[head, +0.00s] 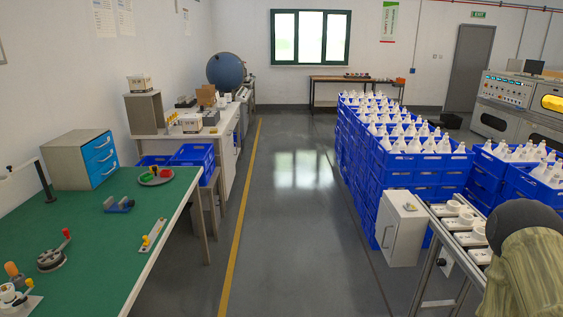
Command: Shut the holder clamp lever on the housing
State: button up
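On the green bench (95,235) at the left are several small fixtures. A dark round-based fixture (51,258) has a red-tipped lever (66,234) that stands up at a slant. My gripper is not in view.
The bench also holds a blue clamp-like piece (118,205), a pale strip with a yellow knob (150,238), a dark round plate (157,176) and a drawer cabinet (88,159). Blue crates (392,170) stand right of a clear aisle. An olive, dark-topped figure (525,265) fills the lower right.

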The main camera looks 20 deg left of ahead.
aim_at(29, 282)
jog(key=i, duration=1.75)
jog(key=u, duration=2.75)
